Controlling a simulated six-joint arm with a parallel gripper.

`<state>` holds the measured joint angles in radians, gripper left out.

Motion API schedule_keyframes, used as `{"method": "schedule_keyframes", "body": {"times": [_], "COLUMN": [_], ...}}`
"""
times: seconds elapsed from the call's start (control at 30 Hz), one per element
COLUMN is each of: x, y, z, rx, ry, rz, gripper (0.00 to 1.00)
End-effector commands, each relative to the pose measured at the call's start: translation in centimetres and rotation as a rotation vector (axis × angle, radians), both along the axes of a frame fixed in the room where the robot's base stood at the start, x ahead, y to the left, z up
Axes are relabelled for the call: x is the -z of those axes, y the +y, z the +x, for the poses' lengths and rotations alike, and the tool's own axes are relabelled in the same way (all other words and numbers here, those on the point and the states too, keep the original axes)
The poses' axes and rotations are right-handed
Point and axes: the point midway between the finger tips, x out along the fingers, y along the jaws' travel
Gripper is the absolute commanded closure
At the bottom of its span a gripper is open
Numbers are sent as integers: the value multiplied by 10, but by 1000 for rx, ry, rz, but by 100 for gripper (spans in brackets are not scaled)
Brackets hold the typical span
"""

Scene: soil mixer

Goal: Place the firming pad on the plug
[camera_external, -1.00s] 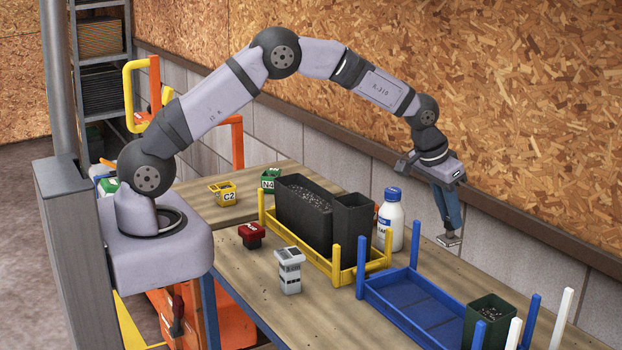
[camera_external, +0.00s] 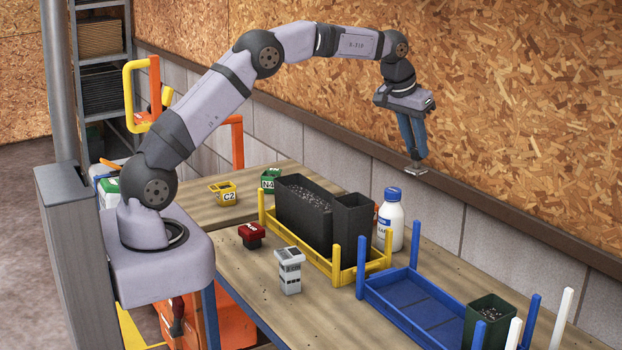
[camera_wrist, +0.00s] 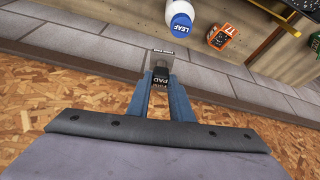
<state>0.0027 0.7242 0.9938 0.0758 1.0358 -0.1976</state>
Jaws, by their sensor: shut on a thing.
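My gripper (camera_external: 417,158) is shut on the firming pad (camera_external: 416,170), a small grey-white block with a flat square foot. It is high in the air, at the back wall, up and right of the white bottle in the external view. In the wrist view the pad (camera_wrist: 161,60) is between the fingertips of my gripper (camera_wrist: 160,78), with "PAD" lettering on it. A dark green pot (camera_external: 489,325) with dark soil in it stands at the right end of the blue rack (camera_external: 400,318). I cannot tell for certain which thing is the plug.
A yellow rack (camera_external: 290,240) holds black bins (camera_external: 305,215) of soil. A white bottle with a blue cap (camera_external: 391,220) stands behind it. A grey-white block (camera_external: 289,272) and red block (camera_external: 251,236) stand in front. Blue and white posts rise at the right.

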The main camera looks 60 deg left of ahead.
Motion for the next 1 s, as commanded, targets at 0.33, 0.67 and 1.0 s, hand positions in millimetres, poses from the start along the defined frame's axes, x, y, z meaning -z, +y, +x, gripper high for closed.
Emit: {"method": "schedule_keyframes", "body": {"times": [0.33, 0.67, 1.0], "x": [-63, -51, 2], "y": [140, 191, 190], "z": [-76, -175, -259], "rx": [-220, -425, -705], "ry": [-2, 0, 2], "rz": [0, 0, 0], "gripper": [100, 100, 100]}}
